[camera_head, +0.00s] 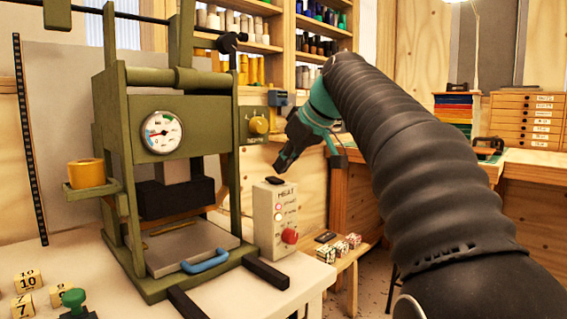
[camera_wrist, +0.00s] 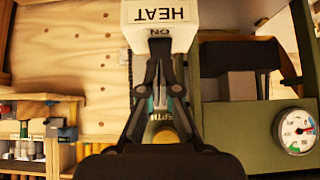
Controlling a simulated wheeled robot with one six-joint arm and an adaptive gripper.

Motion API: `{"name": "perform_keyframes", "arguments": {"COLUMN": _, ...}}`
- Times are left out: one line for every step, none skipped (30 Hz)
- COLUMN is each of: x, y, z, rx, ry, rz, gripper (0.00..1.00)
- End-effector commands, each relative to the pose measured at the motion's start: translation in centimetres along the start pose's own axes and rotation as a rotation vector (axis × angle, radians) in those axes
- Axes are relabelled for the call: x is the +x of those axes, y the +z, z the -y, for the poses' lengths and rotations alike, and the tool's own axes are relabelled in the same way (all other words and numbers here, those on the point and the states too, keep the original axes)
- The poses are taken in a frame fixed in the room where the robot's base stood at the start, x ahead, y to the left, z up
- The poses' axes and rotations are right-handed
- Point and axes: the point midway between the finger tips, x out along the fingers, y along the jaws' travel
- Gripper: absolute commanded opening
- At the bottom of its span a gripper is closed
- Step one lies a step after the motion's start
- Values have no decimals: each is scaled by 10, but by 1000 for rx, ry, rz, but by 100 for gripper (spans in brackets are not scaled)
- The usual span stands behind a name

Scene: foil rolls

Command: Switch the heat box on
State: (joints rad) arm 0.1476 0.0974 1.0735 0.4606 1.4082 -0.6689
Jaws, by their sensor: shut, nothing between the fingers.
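The heat box (camera_head: 262,225) is a pale upright box marked HEAT, standing on the bench right of the green press. A dark switch (camera_head: 275,181) sits on its top; small round lamps and a red knob (camera_head: 290,236) are on its front. My gripper (camera_head: 281,166) is shut and empty, pointing down just above the box top; a small gap seems to show. In the wrist view, the box (camera_wrist: 186,14) shows at the top with HEAT and ON upside down. My fingertips (camera_wrist: 160,62) overlap its edge near ON, and the switch cannot be made out there.
The green press (camera_head: 120,170) with a dial gauge (camera_head: 162,132) and blue-handled plate (camera_head: 205,261) stands close at left. Dark rails (camera_head: 265,272) lie in front of the box. Small patterned blocks (camera_head: 340,246) lie on a lower shelf at right. Shelves of rolls stand behind.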

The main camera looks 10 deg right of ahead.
Motion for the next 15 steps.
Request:
{"name": "perform_keyframes", "arguments": {"x": 0, "y": 0, "z": 0, "rx": 0, "ry": 0, "rz": 0, "gripper": 0}}
{"name": "perform_keyframes", "arguments": {"x": 0, "y": 0, "z": 0, "rx": 0, "ry": 0, "rz": 0, "gripper": 0}}
{"name": "perform_keyframes", "arguments": {"x": 0, "y": 0, "z": 0, "rx": 0, "ry": 0, "rz": 0, "gripper": 0}}
{"name": "perform_keyframes", "arguments": {"x": 0, "y": 0, "z": 0, "rx": 0, "ry": 0, "rz": 0, "gripper": 0}}
{"name": "perform_keyframes", "arguments": {"x": 0, "y": 0, "z": 0, "rx": 0, "ry": 0, "rz": 0, "gripper": 0}}
{"name": "perform_keyframes", "arguments": {"x": 0, "y": 0, "z": 0, "rx": 0, "ry": 0, "rz": 0, "gripper": 0}}
{"name": "perform_keyframes", "arguments": {"x": 0, "y": 0, "z": 0, "rx": 0, "ry": 0, "rz": 0, "gripper": 0}}
{"name": "perform_keyframes", "arguments": {"x": -1, "y": 0, "z": 0, "rx": 0, "ry": 0, "rz": 0, "gripper": 0}}
{"name": "perform_keyframes", "arguments": {"x": -2, "y": -2, "z": 0, "rx": 0, "ry": 0, "rz": 0, "gripper": 0}}
{"name": "perform_keyframes", "arguments": {"x": -4, "y": -3, "z": 0, "rx": 0, "ry": 0, "rz": 0, "gripper": 0}}
{"name": "perform_keyframes", "arguments": {"x": -6, "y": -4, "z": 0, "rx": 0, "ry": 0, "rz": 0, "gripper": 0}}
{"name": "perform_keyframes", "arguments": {"x": -9, "y": -7, "z": 0, "rx": -1, "ry": 0, "rz": 0, "gripper": 0}}
{"name": "perform_keyframes", "arguments": {"x": -12, "y": -9, "z": 0, "rx": -1, "ry": 0, "rz": 0, "gripper": 0}}
{"name": "perform_keyframes", "arguments": {"x": -15, "y": -12, "z": 0, "rx": -1, "ry": 0, "rz": 0, "gripper": 0}}
{"name": "perform_keyframes", "arguments": {"x": -20, "y": -15, "z": 1, "rx": -1, "ry": -1, "rz": 0, "gripper": 0}}
